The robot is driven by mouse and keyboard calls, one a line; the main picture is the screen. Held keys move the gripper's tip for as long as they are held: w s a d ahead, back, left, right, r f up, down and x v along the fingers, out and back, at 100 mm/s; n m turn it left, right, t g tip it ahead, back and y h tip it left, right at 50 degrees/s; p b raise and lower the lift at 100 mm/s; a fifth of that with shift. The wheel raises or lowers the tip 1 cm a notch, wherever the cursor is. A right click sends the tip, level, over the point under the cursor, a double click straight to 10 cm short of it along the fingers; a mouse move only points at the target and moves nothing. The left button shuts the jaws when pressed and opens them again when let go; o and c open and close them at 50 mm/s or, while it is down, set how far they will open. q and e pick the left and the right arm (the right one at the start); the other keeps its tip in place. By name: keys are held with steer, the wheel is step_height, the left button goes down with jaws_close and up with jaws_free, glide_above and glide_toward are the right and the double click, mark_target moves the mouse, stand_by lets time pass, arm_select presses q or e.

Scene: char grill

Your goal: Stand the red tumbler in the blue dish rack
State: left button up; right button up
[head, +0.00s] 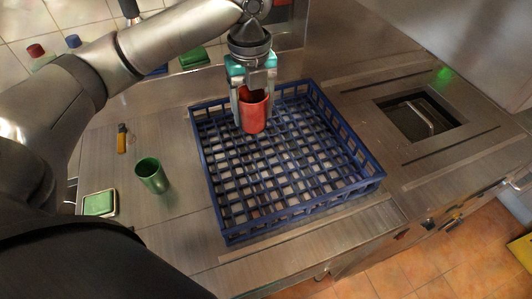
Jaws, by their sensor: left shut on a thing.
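The red tumbler (254,113) is upright between the fingers of my left gripper (252,115), which is shut on it. The blue dish rack (300,203) is a low open crate with a grid floor, standing on the metal counter. The gripper and tumbler are over the back left part of the rack. I cannot tell whether the tumbler's base touches the grid. My right gripper is not in view.
A green tumbler (151,175) stands left of the rack. A green sponge-like block in a tray (99,203) and a small yellow-orange item (122,138) lie further left. A recessed well with a handle (420,117) is to the right.

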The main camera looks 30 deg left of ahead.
mark_target(254, 124)
arm_select(q)
step_height(254, 124, down, 11)
steer(key=shift+f+b, duration=0.2)
steer(key=shift+b, duration=0.45)
steer(key=shift+f+b, duration=0.35)
steer(key=shift+f, duration=1.9)
steer(key=shift+f, duration=0.1)
steer(key=o, duration=1.4)
step_height(254, 124, up, 12)
steer(key=shift+r+p, duration=0.15)
steer(key=shift+p, duration=0.7)
